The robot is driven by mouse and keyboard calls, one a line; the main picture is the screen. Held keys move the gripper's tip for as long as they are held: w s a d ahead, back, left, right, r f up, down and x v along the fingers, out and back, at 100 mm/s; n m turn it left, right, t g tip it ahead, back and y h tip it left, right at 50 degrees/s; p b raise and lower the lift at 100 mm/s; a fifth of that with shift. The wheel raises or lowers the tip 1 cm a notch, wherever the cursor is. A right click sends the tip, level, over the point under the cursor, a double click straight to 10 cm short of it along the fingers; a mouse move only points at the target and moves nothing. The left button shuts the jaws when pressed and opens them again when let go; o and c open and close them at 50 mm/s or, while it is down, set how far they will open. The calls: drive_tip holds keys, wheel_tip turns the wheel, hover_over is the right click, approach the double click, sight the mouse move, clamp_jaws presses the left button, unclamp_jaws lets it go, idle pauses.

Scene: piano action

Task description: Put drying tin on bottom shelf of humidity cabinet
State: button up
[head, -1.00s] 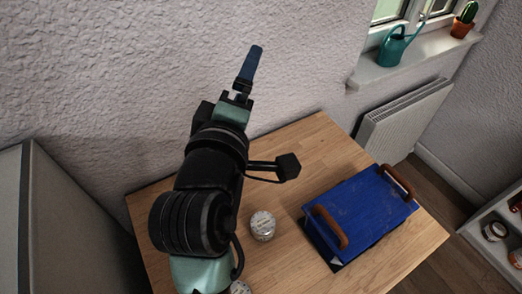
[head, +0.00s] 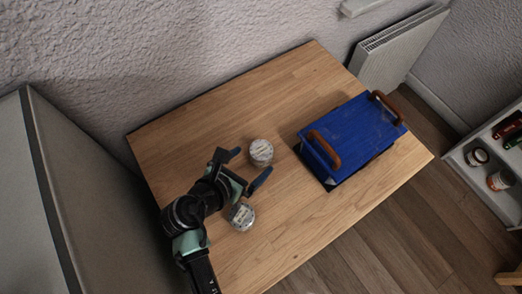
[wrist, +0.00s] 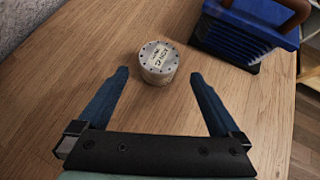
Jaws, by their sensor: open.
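A round, pale metal tin (head: 261,152) with a label stands upright on the wooden table. In the wrist view the tin (wrist: 158,62) is just beyond my fingertips, centred in the gap; its lettering is too small to read surely. A second similar tin (head: 242,216) stands nearer, beside my gripper. I cannot tell from the labels which is the drying tin. My gripper (head: 249,168) is open and empty, its blue fingers pointing at the farther tin; they also show in the wrist view (wrist: 158,77). No humidity cabinet is clearly identifiable, and no bottom shelf of one shows.
A blue ribbed box (head: 352,135) with two brown handles stands on the right of the table (head: 210,115). A tall grey panelled body (head: 95,190) is at the left. A white shelf (head: 490,190) with jars is at far right. The table's back left is bare.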

sight(261, 152)
drive_tip(key=shift+x, duration=3.45)
drive_tip(key=shift+a, duration=0.15)
